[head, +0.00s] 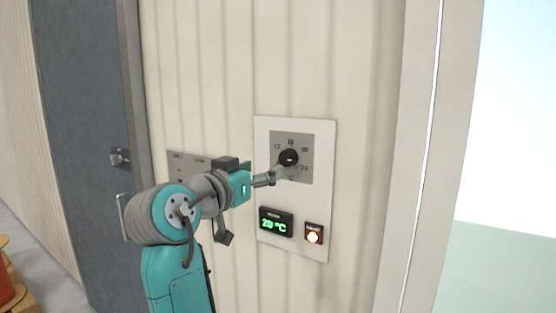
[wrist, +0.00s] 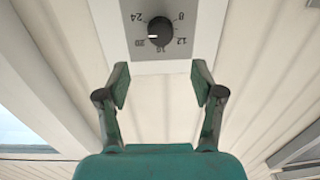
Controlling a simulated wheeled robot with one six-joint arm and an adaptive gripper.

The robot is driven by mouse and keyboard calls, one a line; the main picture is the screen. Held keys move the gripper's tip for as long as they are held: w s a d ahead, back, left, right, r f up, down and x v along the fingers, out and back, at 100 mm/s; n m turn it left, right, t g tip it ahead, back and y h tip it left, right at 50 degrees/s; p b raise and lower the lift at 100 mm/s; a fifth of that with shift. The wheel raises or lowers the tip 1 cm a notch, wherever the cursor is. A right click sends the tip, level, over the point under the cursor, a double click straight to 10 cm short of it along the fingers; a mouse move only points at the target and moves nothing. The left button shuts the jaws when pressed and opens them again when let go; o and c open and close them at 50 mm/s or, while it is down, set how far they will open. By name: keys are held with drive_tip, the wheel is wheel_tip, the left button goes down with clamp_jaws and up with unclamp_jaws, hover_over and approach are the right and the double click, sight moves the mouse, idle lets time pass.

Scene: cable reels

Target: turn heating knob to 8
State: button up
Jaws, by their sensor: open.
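The black heating knob (head: 289,157) sits on a grey dial plate (head: 305,140) in a white wall panel (head: 262,145). In the wrist view the knob (wrist: 161,31) appears upside down, with 8, 12, 16, 20 and 24 around it. Its white mark points at 20. My gripper (head: 270,179) is just below and left of the knob in the head view. In the wrist view my gripper (wrist: 160,84) is open, its two fingers apart and empty, with the knob beyond the fingertips and not between them.
Below the dial, a display (head: 275,223) reads 20 °C in green beside a lit orange button (head: 314,234). Another wall plate (head: 185,160) is partly hidden behind my arm. A dark door (head: 80,130) stands at left, and a pale frame (head: 412,160) at right.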

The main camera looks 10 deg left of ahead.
sight(285, 158)
drive_tip(key=x, duration=1)
drive_tip(key=shift+w, duration=0.35)
drive_tip(key=c, duration=1.1)
